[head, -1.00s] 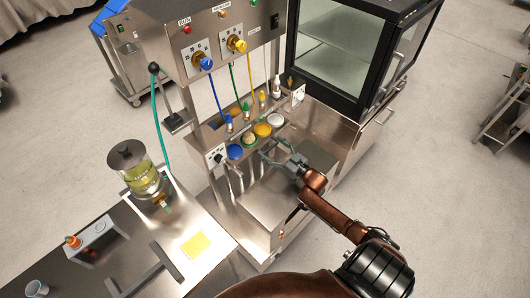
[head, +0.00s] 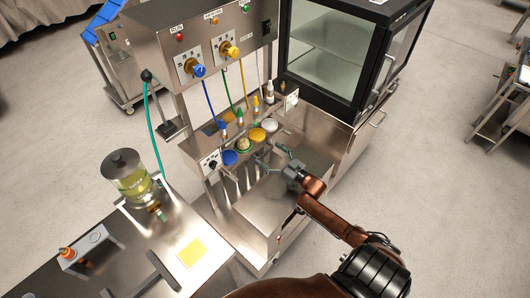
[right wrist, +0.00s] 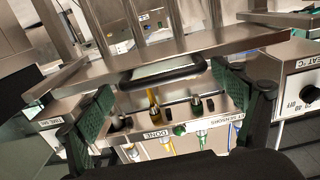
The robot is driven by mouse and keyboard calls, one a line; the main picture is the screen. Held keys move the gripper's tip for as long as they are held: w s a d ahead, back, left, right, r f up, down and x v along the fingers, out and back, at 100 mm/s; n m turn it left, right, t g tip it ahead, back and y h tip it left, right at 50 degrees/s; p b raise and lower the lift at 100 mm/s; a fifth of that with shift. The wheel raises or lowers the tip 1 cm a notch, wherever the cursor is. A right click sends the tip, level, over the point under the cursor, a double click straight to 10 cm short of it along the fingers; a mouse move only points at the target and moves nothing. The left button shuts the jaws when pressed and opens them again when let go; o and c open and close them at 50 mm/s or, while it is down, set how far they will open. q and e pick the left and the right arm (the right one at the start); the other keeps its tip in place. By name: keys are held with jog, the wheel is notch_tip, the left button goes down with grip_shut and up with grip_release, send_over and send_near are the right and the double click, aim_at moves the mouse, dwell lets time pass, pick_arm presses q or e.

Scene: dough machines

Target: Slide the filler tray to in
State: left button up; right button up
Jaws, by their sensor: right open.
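The dough machine's steel front (head: 215,140) stands in the middle of the head view, with blue, yellow and white round cups along a ledge. My right gripper (head: 273,156) is in front of these cups, above the steel lower deck, its fingers spread. In the right wrist view, a black bar handle (right wrist: 162,72) on a steel bar lies between the green finger pads of my right gripper (right wrist: 162,83). The fingers are apart and no grip on the handle shows. I take this handle to be the filler tray's; the tray's full outline is not clear. My left gripper is not in view.
A steel table (head: 135,232) with a glass jar (head: 130,175) and a yellow square (head: 192,252) is at lower left. A black-framed glass cabinet (head: 333,48) stands behind at right. Hoses hang above the cups. Open floor lies to the right.

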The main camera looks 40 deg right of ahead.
jog(key=s, duration=1)
jog(key=shift+d, duration=0.35)
